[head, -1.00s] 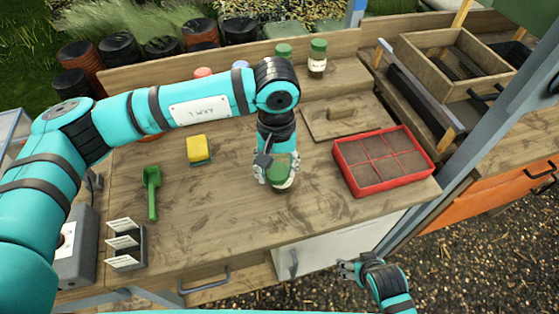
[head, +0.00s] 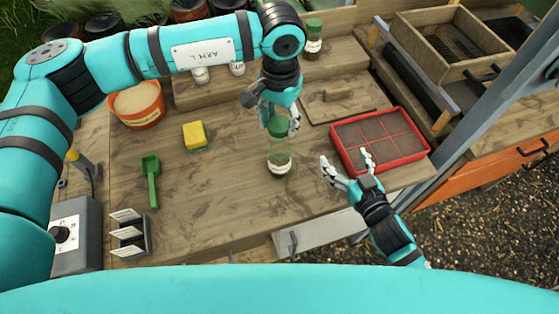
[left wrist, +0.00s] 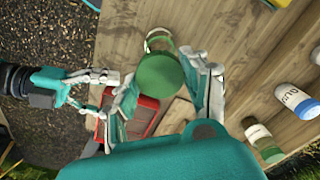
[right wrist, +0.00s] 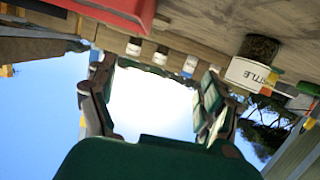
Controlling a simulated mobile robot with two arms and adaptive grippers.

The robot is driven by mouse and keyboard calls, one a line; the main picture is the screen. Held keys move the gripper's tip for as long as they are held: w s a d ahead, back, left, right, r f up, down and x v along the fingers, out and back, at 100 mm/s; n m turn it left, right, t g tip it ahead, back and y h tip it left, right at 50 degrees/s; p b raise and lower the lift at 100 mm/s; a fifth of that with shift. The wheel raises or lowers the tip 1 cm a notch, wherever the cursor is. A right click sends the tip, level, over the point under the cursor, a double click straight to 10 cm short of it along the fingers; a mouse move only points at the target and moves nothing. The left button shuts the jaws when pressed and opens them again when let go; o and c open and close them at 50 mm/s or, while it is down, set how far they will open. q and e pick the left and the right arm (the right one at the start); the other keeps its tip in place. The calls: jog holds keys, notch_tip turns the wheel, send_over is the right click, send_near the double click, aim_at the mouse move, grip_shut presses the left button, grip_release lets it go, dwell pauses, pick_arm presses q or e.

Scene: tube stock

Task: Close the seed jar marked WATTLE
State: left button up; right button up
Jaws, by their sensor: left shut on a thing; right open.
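The seed jar (head: 279,160) stands upright and open on the bench, clear glass with dark contents. In the right wrist view its white label (right wrist: 251,74) shows letters ending in "TTLE". My left gripper (head: 280,121) is shut on a green lid (head: 279,128) and holds it above the jar, apart from the rim. The lid (left wrist: 158,76) also shows between the fingers in the left wrist view, partly covering the jar, whose rim (left wrist: 158,38) shows beyond it. My right gripper (head: 346,162) is open and empty, just right of the jar.
A red divided seed tray (head: 421,158) lies right of my right gripper. A wooden board with a handle (head: 338,95) lies behind. A yellow sponge (head: 194,134), green scoop (head: 151,181) and card holder (head: 131,240) lie left. A green-lidded jar (head: 313,42) stands on the back shelf.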

aim_at(280, 153)
pick_arm(q)
jog(key=shift+w, duration=0.1)
pick_arm(e)
jog(key=s+a+n+y, duration=0.1)
jog(key=a+n+y, duration=0.1)
jog(key=y, duration=0.1)
jog(key=s+a+n+g+y, duration=0.1)
jog(key=a+n+y, duration=0.1)
jog(key=y, duration=0.1)
jog(key=s+a+n+g+y, duration=0.1)
jog(key=a+y, duration=0.1)
jog(key=shift+s+a+f+n+y, duration=0.1)
jog(key=shift+s+f+n+y, duration=0.25)
jog(key=shift+n+y, duration=0.05)
jog(key=shift+s+a+f+n+g+y, duration=0.15)
jog(key=shift+s+a+n+g+y, duration=0.15)
jog(key=shift+s+g+y, duration=0.25)
jog(key=shift+w, duration=0.1)
jog(key=x, duration=1.2)
jog(key=shift+c, duration=0.4)
grip_shut()
pick_arm(q)
jog(key=shift+f, duration=2.5)
